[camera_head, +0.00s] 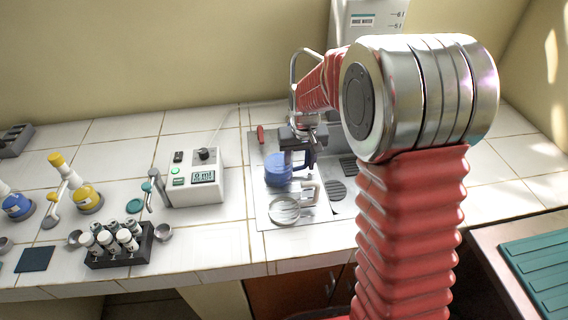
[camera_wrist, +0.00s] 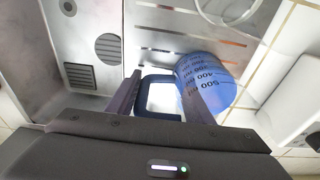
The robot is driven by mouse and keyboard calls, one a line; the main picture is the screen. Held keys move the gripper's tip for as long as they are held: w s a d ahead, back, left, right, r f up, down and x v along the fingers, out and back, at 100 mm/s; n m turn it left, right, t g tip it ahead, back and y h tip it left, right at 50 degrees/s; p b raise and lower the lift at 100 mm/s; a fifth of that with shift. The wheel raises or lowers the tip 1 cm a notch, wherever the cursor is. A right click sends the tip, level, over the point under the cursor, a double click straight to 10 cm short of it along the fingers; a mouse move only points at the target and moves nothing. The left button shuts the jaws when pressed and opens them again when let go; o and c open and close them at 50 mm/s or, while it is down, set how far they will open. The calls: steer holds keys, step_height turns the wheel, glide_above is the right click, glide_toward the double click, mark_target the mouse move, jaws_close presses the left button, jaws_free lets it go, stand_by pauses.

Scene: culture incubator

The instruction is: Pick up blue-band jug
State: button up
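The blue jug (camera_head: 278,172) stands on the metal sink top in the head view, with its dark blue handle on its right side. In the wrist view the jug (camera_wrist: 222,88) shows blue with dark volume marks, and its handle (camera_wrist: 150,108) reaches left from it. My gripper (camera_head: 298,143) is low over the jug's handle side. In the wrist view my gripper (camera_wrist: 160,80) has its two fingers apart, one at each side of the handle, the right one overlapping the jug's wall in view. Whether either finger touches is unclear.
A clear jug (camera_head: 285,211) with a beige handle stands just in front. A curved tap (camera_head: 294,75) rises behind. Drain slots are right of the jug.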

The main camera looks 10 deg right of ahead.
steer(key=c, duration=1.1)
steer(key=shift+o, duration=0.2)
steer(key=shift+r, duration=0.3)
steer(key=shift+r, duration=4.7)
